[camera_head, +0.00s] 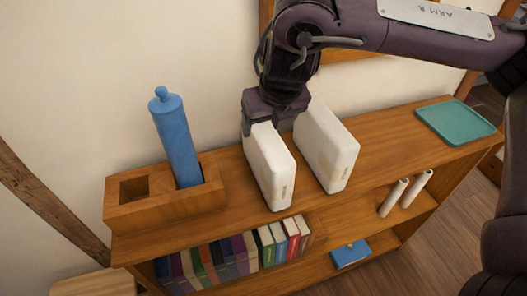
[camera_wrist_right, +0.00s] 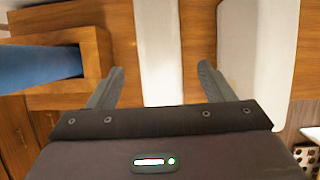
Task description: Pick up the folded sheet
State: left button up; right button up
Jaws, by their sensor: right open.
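Two white, rounded, block-like bundles stand upright side by side on the wooden shelf top; either could be the folded sheet. The left white bundle (camera_head: 272,170) is directly below my right gripper (camera_head: 265,122), with the fingertips near its top edge. In the right wrist view the left bundle (camera_wrist_right: 158,40) lies between the two spread fingers (camera_wrist_right: 160,72), with a visible gap on each side. The right white bundle (camera_head: 327,150) stands close by; it also shows beyond the right finger (camera_wrist_right: 262,50). My right gripper is open and empty. My left gripper is out of view.
A wooden holder (camera_head: 150,208) with a blue lidded cylinder (camera_head: 176,140) stands at the left. A teal tray (camera_head: 458,121) lies at the right end. Books (camera_head: 225,258), a blue box (camera_head: 350,254) and two white rolls (camera_head: 405,193) are on lower shelves. The wall is close behind.

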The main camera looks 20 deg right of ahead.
aim_at(266, 131)
jog(key=shift+f, duration=0.4)
jog(key=p+x, duration=0.1)
jog(key=x, duration=0.3)
jog(key=shift+w+f+p, duration=0.15)
jog(key=shift+w+p, duration=0.15)
jog(key=c, duration=1)
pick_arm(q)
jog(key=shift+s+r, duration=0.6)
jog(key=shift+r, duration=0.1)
pick_arm(e)
grip_shut()
